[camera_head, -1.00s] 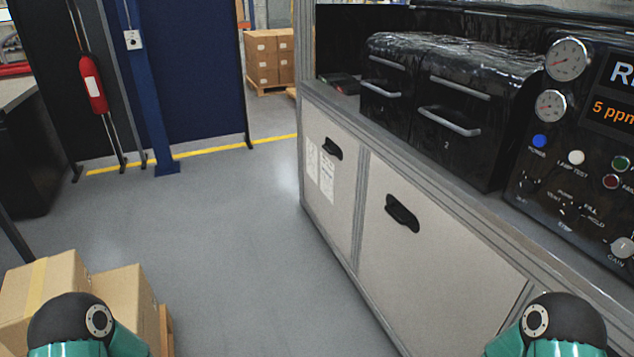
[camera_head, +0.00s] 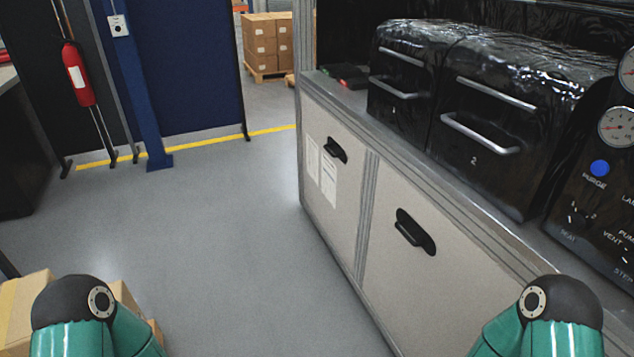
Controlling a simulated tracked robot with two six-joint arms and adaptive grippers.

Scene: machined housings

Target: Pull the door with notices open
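The door with notices (camera_head: 318,205) is the far, left-hand grey door under the bench, and it is shut. Two white paper sheets (camera_head: 328,180) are on its left part. Its black handle (camera_head: 336,150) sits near the top. A second grey door (camera_head: 430,285) without notices is nearer, also shut, with a black handle (camera_head: 415,232). Only the teal and black links of my two arms show at the bottom left and bottom right. Both my grippers are out of the picture, and nothing of mine touches the door.
Black machine housings (camera_head: 495,110) with silver handles and a panel with gauges (camera_head: 617,127) stand on the bench. Cardboard boxes (camera_head: 25,310) are at the lower left. A blue post (camera_head: 140,90) and fire extinguisher (camera_head: 77,78) stand further back. The grey floor (camera_head: 220,230) before the doors is clear.

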